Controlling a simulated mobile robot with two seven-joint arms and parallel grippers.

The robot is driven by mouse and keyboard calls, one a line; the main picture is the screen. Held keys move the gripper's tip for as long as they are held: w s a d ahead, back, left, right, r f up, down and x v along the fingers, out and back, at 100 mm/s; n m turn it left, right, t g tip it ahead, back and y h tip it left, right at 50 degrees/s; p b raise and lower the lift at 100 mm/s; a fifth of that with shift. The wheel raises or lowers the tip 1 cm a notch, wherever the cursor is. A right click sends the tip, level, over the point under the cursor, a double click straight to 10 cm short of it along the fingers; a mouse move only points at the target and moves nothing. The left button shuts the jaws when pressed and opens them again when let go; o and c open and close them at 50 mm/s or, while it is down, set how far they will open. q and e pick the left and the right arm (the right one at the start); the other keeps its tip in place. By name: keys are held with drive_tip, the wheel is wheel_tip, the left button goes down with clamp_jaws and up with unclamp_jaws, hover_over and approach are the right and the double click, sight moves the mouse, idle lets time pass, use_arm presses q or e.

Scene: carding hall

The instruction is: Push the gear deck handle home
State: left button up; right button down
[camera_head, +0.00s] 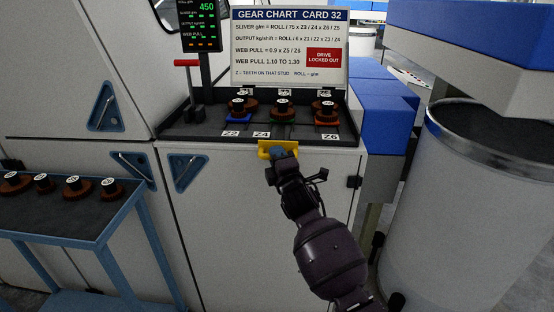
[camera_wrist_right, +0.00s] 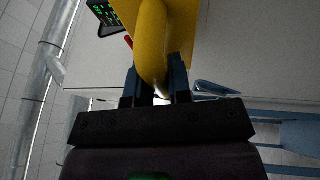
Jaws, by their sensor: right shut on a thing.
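The gear deck (camera_head: 200,130) is a dark tray on top of the grey cabinet, with several gears on studs and labels such as Z2, Z4 and Z6. Its yellow handle (camera_head: 263,150) is at the deck's front edge. My right gripper (camera_head: 280,157) is at the handle, its fingers partly hidden by my wrist in the head view. In the right wrist view the two blue fingers (camera_wrist_right: 157,88) are on either side of the yellow handle bar (camera_wrist_right: 152,45), shut on it. My left gripper is not in view.
A red-topped lever (camera_head: 187,63) stands at the deck's left, beside a display reading 450 (camera_head: 201,25). The gear chart board (camera_head: 290,45) stands behind, marked "drive locked out". A blue cart (camera_head: 60,222) with several gears is at left. A large grey can (camera_head: 470,200) stands at right.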

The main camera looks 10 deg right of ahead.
drive_tip(key=c, duration=1.3)
unclamp_jaws()
drive_tip(key=shift+w+d+r, duration=0.1)
drive_tip(key=shift+r, duration=0.05)
drive_tip(key=shift+c, duration=0.2)
drive_tip(key=shift+s+f, duration=0.25)
drive_tip(key=v, duration=1)
drive_tip(key=shift+s+r, duration=0.2)
